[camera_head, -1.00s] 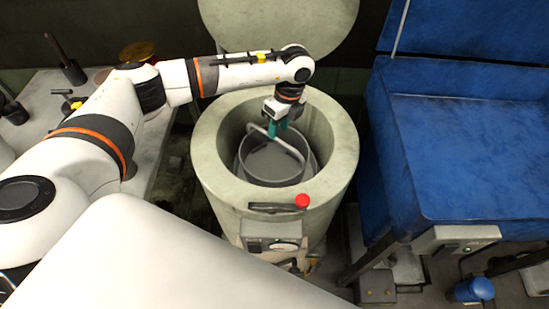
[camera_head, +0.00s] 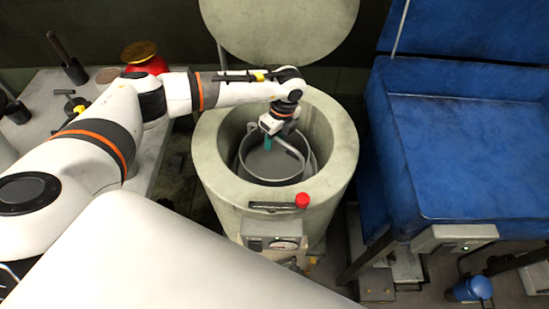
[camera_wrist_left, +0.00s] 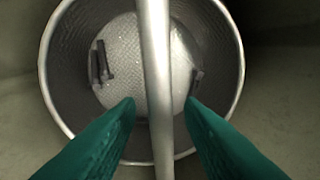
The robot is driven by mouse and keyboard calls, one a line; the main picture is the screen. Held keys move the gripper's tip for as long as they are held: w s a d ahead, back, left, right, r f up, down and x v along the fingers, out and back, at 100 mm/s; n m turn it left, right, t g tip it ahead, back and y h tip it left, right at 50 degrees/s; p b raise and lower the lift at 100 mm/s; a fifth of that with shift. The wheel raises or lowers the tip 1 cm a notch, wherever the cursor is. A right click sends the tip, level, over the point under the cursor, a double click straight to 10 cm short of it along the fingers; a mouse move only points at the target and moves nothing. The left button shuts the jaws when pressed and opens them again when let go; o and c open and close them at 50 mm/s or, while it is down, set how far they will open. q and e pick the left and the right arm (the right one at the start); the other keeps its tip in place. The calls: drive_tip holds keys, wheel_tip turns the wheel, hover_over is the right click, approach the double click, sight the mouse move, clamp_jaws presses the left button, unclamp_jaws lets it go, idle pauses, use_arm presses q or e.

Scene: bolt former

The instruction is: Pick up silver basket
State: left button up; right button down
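The silver basket (camera_head: 284,167) sits down inside the round opening of the pale drum-shaped machine (camera_head: 213,185). Its bar handle (camera_head: 290,148) stands across the top. My left gripper (camera_head: 268,143) reaches down into the opening at the handle. In the left wrist view, the left gripper's two green fingers (camera_wrist_left: 160,106) are apart, one on each side of the basket handle (camera_wrist_left: 155,60), with gaps showing. Below the handle is the basket (camera_wrist_left: 240,75), with a few dark bolt-like pieces (camera_wrist_left: 102,62) on its mesh floor. My right gripper is not in view.
The machine's round lid (camera_head: 280,25) stands raised behind the opening. A red knob (camera_head: 302,200) is on its front rim. A blue machine (camera_head: 455,150) stands to the right. A table (camera_head: 50,100) with tools and a red pot (camera_head: 145,58) is at the left.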

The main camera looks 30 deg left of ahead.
use_arm(q)
drive_tip(key=shift+f, duration=0.1)
idle(0.3)
clamp_jaws()
